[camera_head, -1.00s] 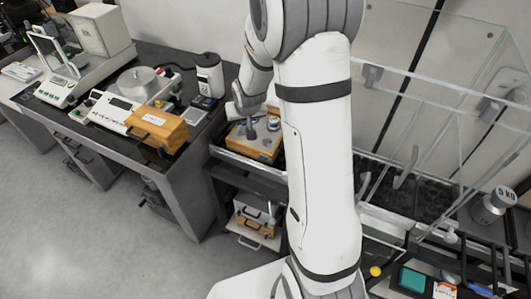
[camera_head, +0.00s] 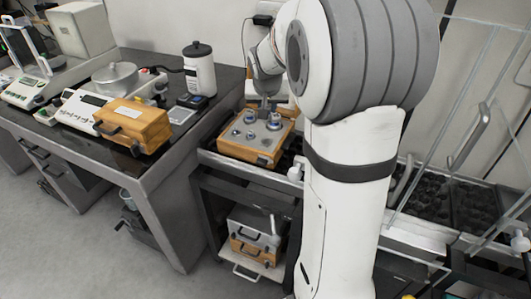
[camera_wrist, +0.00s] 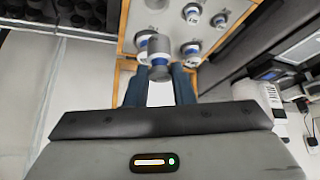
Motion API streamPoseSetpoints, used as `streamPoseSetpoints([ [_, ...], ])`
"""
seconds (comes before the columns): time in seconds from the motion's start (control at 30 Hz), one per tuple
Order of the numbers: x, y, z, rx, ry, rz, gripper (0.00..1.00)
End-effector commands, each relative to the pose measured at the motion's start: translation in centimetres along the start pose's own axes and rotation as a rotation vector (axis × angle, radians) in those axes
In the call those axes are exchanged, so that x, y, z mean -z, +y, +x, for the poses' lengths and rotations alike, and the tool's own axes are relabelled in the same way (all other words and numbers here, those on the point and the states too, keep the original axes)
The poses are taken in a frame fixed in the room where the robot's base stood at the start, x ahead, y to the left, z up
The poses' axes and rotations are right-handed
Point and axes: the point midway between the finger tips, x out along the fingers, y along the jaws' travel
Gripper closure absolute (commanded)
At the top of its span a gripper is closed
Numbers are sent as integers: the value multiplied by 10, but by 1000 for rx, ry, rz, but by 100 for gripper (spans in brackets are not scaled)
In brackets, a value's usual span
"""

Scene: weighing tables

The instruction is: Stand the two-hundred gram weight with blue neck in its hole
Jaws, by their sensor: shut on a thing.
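The weight with the blue neck (camera_wrist: 160,47) is a grey metal piece between the fingertips of my gripper (camera_wrist: 160,75) in the wrist view. My gripper is shut on it. The wooden weight box (camera_head: 242,151) has a grey top plate with several weights standing in it. Its plate (camera_wrist: 165,18) also shows in the wrist view. In the head view my gripper (camera_head: 265,107) is over the back part of the box. The held weight's lower end and any hole under it are hard to make out.
Standing blue-banded weights (camera_wrist: 190,48) are close to the held one. A closed wooden case (camera_head: 135,123), a balance (camera_head: 85,108) and a dark-lidded canister (camera_head: 199,72) are on the table at left. A clear-walled enclosure (camera_head: 470,140) is at right.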

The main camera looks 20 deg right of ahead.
Motion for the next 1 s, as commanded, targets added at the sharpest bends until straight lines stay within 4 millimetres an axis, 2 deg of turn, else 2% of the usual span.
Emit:
streamPoseSetpoints([
  [0.2,-18,0,30,-2,-2,-1,100],
  [0.47,-29,-2,50,1,-1,-4,100],
  [0.7,-49,-3,83,2,-2,-6,100],
  [1.0,-50,-4,86,2,1,-6,100],
])
